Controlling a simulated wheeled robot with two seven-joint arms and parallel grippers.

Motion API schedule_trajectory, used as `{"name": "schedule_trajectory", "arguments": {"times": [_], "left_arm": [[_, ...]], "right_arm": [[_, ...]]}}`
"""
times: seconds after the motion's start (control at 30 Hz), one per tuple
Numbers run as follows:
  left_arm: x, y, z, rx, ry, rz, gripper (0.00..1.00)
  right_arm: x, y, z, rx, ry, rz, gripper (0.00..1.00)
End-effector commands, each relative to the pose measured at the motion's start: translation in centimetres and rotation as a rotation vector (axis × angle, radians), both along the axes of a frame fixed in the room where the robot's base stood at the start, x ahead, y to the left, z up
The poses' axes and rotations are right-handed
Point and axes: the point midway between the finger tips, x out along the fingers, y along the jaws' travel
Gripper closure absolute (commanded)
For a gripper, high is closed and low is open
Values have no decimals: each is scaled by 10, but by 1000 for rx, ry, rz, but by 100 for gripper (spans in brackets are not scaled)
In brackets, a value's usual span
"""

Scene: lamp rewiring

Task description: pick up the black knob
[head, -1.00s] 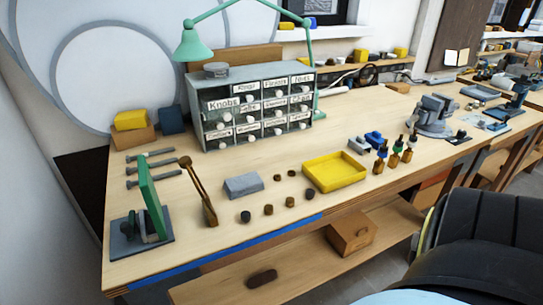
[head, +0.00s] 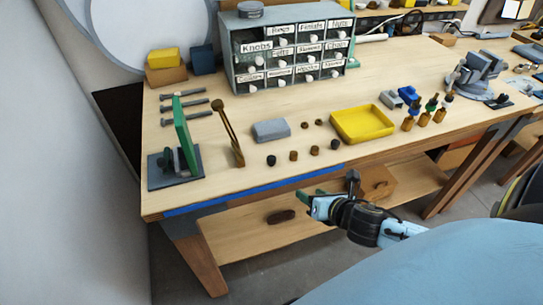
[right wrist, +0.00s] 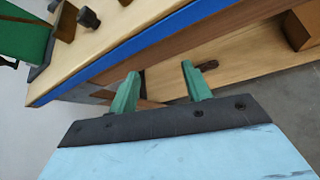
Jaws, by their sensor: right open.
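The black knob (head: 271,160) stands on the wooden workbench near its front edge, at the left end of a row of small knobs. In the right wrist view the black knob (right wrist: 88,17) is at the upper left, beyond the bench edge. My right gripper (head: 313,195) is in front of the bench, below and to the right of the black knob. In the right wrist view its green fingers (right wrist: 160,72) are apart with nothing between them. My left gripper is not in view.
Brown knobs (head: 293,155) stand to the right of the black one. A grey block (head: 270,131) lies behind, with a yellow tray (head: 392,127) to the right. An upright brown tool (head: 228,135) and a green board (head: 183,134) stand left. The bench's blue front strip (head: 250,191) lies between gripper and knobs.

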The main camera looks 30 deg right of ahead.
Motion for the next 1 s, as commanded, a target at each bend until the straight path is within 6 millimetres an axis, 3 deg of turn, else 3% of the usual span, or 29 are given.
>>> {"name": "schedule_trajectory", "arguments": {"times": [0.03, 0.1, 0.2, 0.3, 0.8, 1.0], "left_arm": [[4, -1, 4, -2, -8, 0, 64], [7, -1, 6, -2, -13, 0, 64], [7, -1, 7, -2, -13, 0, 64], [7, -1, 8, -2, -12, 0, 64], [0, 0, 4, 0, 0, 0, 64], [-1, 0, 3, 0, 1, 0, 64]], "right_arm": [[3, 11, 29, -84, -41, 81, 51], [5, 22, 58, -185, -88, 168, 51], [5, 34, 85, -284, -134, 248, 51], [7, 40, 98, -334, -158, 285, 51], [71, 46, 74, -344, -164, 291, 51], [82, 47, 70, -344, -164, 292, 51]]}}
